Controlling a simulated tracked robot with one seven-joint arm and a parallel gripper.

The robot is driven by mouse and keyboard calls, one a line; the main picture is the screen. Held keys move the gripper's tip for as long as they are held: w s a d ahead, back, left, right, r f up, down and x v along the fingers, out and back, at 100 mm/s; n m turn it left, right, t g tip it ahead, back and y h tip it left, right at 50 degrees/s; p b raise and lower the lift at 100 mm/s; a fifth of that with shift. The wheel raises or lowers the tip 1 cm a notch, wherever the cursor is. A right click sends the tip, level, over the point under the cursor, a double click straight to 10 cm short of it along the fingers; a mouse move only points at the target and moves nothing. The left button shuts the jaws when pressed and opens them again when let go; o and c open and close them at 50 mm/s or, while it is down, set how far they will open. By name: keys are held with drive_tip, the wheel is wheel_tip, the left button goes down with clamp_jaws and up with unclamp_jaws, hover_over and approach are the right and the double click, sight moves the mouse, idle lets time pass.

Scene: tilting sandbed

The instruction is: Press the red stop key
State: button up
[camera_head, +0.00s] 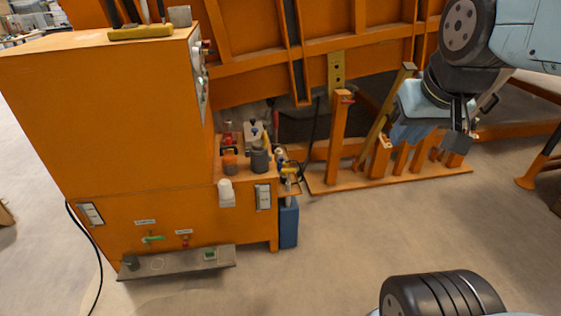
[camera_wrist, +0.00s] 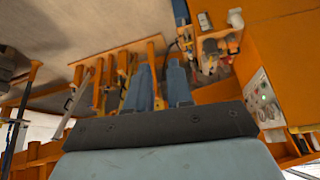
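A grey control panel (camera_wrist: 264,98) on the side of the orange cabinet shows at the right of the wrist view, with a green light and several small knobs or keys. The same panel (camera_head: 200,75) shows nearly edge-on in the head view. I cannot make out for certain which small part is the red stop key. My gripper (camera_wrist: 160,68) has its two blue-grey fingers apart with nothing between them. In the head view my gripper (camera_head: 405,134) hangs at the upper right, well away from the panel, above the row of orange posts.
The orange cabinet (camera_head: 110,110) stands at the left, with a low shelf (camera_head: 245,173) of bottles and tools on its right. Orange posts on a base (camera_head: 390,178) stand below my arm. The large orange frame (camera_head: 320,60) is behind. The floor in front is clear.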

clamp_jaws()
idle(1.3)
